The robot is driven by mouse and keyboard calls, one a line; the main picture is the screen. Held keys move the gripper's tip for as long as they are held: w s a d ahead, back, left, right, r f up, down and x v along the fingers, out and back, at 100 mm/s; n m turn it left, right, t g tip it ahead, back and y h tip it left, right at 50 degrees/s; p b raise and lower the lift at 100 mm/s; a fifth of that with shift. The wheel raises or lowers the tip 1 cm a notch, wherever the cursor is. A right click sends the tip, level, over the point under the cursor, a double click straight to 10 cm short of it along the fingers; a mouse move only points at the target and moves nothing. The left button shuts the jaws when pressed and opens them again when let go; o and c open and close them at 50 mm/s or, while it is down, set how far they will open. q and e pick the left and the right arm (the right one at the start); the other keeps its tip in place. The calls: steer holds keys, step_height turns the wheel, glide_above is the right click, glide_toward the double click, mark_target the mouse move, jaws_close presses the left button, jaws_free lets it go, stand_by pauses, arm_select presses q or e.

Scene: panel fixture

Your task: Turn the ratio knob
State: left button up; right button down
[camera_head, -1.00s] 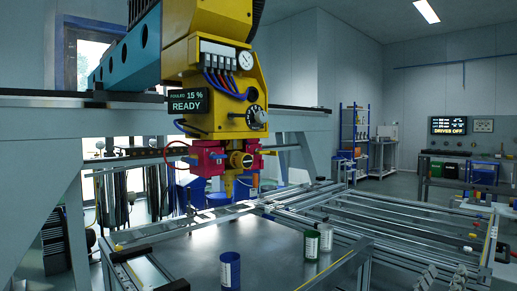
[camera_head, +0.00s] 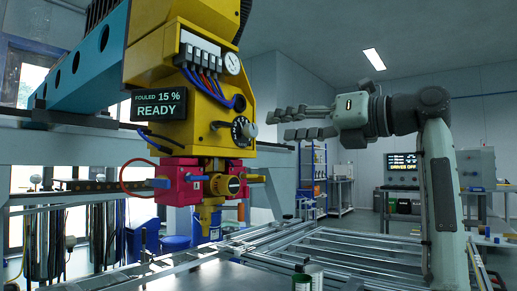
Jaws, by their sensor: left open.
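The ratio knob (camera_head: 250,130) appears to be the pale knob on a black marked dial, on the right side of the yellow head unit (camera_head: 205,108). Its label is too small to read. My left gripper (camera_head: 278,124) is at the right of the knob, its grey fingers pointing left toward it. The fingers are open, one set above the other, with nothing between them. In the picture the fingertips are a short gap from the knob; the gap in depth is unclear. My right gripper is not in view.
A display (camera_head: 158,105) reads FOULED 15 % READY. A round gauge (camera_head: 232,63) and blue hoses (camera_head: 215,87) are above the knob. Red blocks (camera_head: 178,181) sit below. The framed table (camera_head: 190,277) lies beneath. A back-wall screen (camera_head: 403,160) reads DRIVES OFF.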

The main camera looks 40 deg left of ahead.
mark_target(255, 130)
arm_select(q)
steer(key=a, duration=0.5)
steer(key=s+a, duration=0.1)
steer(key=a, duration=0.1)
steer(key=shift+a, duration=0.2)
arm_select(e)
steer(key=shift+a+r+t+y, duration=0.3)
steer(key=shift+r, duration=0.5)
arm_select(q)
steer(key=shift+c, duration=0.6)
jaws_close()
